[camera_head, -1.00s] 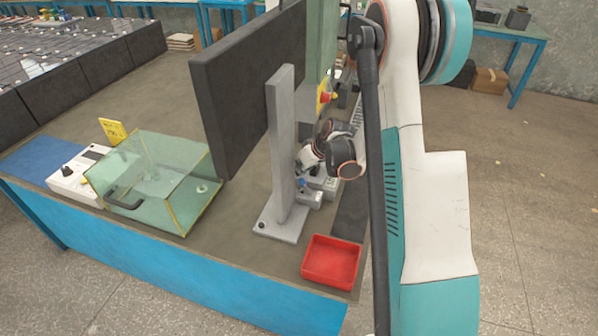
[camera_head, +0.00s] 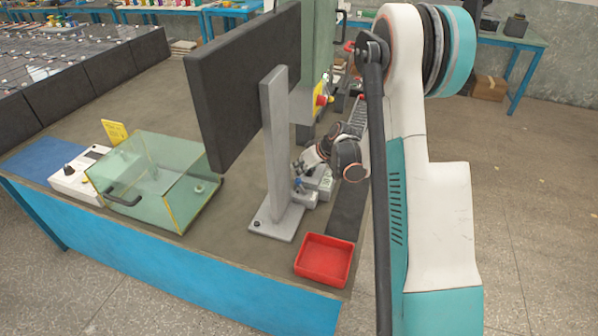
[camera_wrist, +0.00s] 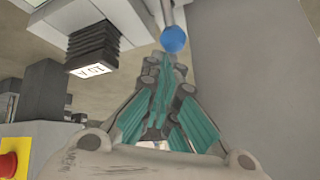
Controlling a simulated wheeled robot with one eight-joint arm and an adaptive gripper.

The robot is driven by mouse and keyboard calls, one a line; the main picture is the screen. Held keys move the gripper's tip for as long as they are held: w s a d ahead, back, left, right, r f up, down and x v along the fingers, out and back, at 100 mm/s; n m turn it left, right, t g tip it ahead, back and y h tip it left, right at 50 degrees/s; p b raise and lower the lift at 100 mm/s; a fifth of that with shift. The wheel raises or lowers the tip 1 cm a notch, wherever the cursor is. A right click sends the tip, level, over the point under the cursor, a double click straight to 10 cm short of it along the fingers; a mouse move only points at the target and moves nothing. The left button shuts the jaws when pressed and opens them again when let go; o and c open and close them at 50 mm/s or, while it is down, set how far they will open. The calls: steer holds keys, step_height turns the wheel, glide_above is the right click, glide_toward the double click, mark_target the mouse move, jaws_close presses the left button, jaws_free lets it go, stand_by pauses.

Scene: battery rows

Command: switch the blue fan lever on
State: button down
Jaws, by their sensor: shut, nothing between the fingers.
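The blue fan lever shows in the wrist view as a round blue knob (camera_wrist: 173,39) on a grey metal stem. In the head view it is a small blue spot (camera_head: 298,184) beside the monitor's grey post. My gripper (camera_wrist: 163,64) is shut with nothing between its fingers, its tips just below the knob in the wrist view. Whether the tips touch the knob I cannot tell. In the head view my gripper (camera_head: 299,166) is close above the lever, partly behind the post. The lever's base is mostly hidden.
A dark block labelled 10 A (camera_wrist: 92,55) and a red button on yellow (camera_wrist: 8,165) are left in the wrist view. The monitor (camera_head: 245,85) and its grey post (camera_head: 276,150) stand close by. A red tray (camera_head: 323,279) lies at the table's front edge.

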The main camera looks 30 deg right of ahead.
steer(key=shift+s+d+r+b, duration=0.1)
steer(key=shift+s+d+b, duration=0.25)
steer(key=shift+s+d, duration=0.5)
steer(key=shift+s+d+b, duration=0.55)
steer(key=shift+s+d, duration=0.5)
steer(key=shift+s, duration=0.2)
steer(key=shift+a, duration=0.2)
steer(key=shift+w, duration=0.1)
steer(key=shift+w+r+p, duration=0.15)
steer(key=shift+r+p, duration=0.4)
steer(key=shift+r, duration=0.2)
